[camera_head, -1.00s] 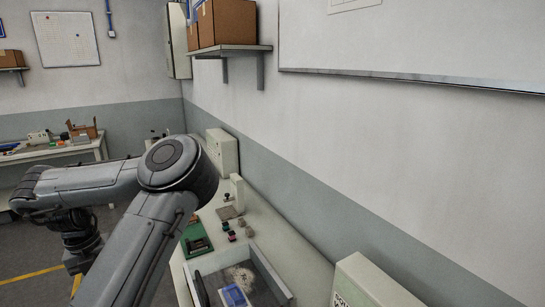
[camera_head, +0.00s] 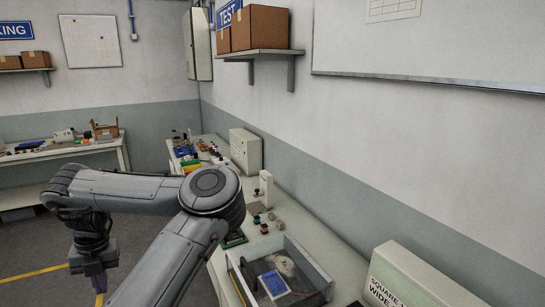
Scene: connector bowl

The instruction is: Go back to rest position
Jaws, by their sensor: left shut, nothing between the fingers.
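My left arm crosses the left and lower middle of the view, its elbow raised in front of the bench. My left gripper (camera_head: 99,284) hangs down at the lower left, over the grey floor and clear of the benches. It is shut and nothing shows in it. My right gripper is not in view.
A bench (camera_head: 325,259) runs along the right wall. It bears a clear-walled bin (camera_head: 322,283) with a blue item inside, a grey box (camera_head: 245,151) and a white box (camera_head: 400,280) in the near right corner. A second bench (camera_head: 62,150) stands at the back left. A shelf (camera_head: 262,54) holds cardboard boxes. Open floor lies at left.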

